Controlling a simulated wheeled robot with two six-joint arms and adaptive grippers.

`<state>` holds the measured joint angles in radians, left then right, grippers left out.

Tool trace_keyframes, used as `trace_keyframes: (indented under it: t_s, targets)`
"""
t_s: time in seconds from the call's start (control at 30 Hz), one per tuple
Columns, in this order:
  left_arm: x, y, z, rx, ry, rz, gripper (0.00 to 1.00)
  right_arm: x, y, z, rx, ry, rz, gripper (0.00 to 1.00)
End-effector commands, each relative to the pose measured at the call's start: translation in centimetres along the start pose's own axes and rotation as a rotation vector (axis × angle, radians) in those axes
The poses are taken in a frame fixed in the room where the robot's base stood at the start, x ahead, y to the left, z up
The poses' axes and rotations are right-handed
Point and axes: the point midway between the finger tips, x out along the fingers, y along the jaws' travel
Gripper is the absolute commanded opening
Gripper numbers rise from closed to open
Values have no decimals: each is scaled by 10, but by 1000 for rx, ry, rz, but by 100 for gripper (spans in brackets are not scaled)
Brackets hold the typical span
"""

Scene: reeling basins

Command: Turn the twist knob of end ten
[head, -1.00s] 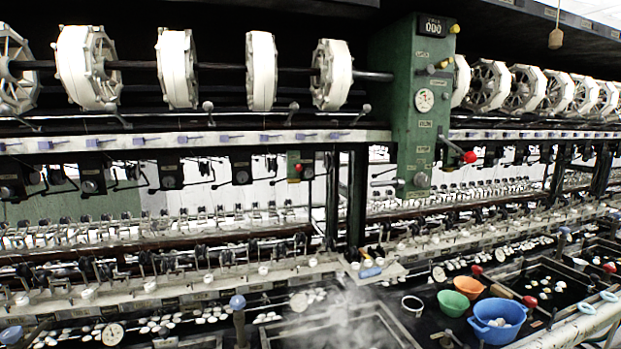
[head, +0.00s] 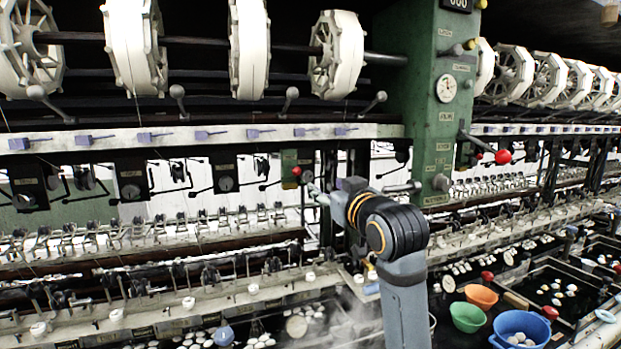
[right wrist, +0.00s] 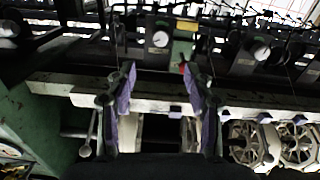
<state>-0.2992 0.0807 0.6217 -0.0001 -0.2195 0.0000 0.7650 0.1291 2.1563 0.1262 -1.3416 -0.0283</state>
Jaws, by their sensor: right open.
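My right gripper (head: 314,192) reaches left from my arm in the head view, in front of the machine beside the green cabinet. In the right wrist view its two fingers (right wrist: 160,88) are spread apart with nothing between them. Beyond them, a dark box with a pale round disc (right wrist: 160,39) shows beside a small red knob (right wrist: 182,67). In the head view the red knob (head: 296,171) is on a small green box, close to the gripper's tip. Similar dark boxes with round discs (head: 226,184) line the row to the left. No label identifies end ten. My left gripper is out of view.
White reels (head: 337,52) hang above a pale rail (head: 200,136). Blue (head: 522,324), green (head: 468,317) and orange (head: 481,296) bowls stand at lower right. Steam rises at bottom centre.

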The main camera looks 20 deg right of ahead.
Motion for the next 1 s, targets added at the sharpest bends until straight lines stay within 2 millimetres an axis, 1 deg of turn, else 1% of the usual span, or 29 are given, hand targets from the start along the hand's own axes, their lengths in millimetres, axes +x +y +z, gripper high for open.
trace_keyframes:
  t_s: [0.03, 0.1, 0.2, 0.27, 0.4, 0.5, 0.63, 0.83, 0.87, 1.0]
  targets:
    - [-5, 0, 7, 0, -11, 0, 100, 8, 0, -2, 2, -5, -1, 53]
    - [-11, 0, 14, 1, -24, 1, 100, 21, 0, -2, 2, -7, -2, 53]
    - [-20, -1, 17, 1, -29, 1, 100, 44, 0, -3, 2, -7, -2, 53]
    - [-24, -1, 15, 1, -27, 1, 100, 57, 0, -3, 1, -6, -1, 53]
    - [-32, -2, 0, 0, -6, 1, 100, 81, 0, -2, 1, -5, -1, 53]
    - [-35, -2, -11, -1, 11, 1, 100, 92, 0, -1, 1, -4, 0, 53]
    - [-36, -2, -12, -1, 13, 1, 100, 98, 0, 1, 0, -4, 0, 53]
    - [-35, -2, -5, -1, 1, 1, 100, 98, 0, 2, 0, -3, 0, 53]
    - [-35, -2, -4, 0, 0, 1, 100, 98, 0, 2, 0, -3, 0, 50]
    - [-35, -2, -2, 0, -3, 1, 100, 98, 0, 2, 0, -3, 0, 31]
